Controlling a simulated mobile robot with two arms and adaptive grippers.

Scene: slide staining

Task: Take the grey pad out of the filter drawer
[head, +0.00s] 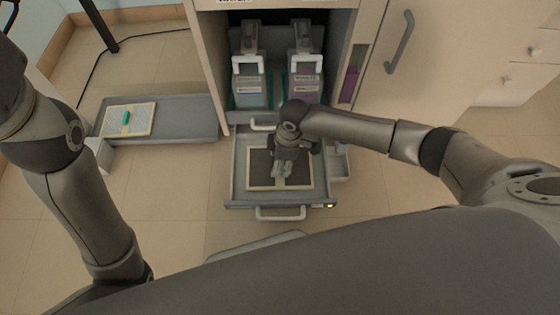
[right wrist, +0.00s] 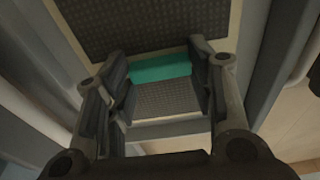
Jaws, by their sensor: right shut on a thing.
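The grey pad (head: 262,160) is a dark textured sheet with a pale frame and lies in the pulled-out filter drawer (head: 237,175). My right gripper (head: 282,172) is over the pad, pointing down. In the right wrist view its fingers are shut on the pad's teal grip (right wrist: 160,69), with the grey sheet (right wrist: 150,25) showing beyond and below it. My gripper hides part of the pad in the head view. I cannot tell whether the pad is lifted off the drawer floor. My left arm shows at the left, but its gripper is out of view.
A grey tray (head: 185,120) on the floor at the left holds a cream pad (head: 112,119) with a green grip. A cabinet door (head: 430,80) stands at the right.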

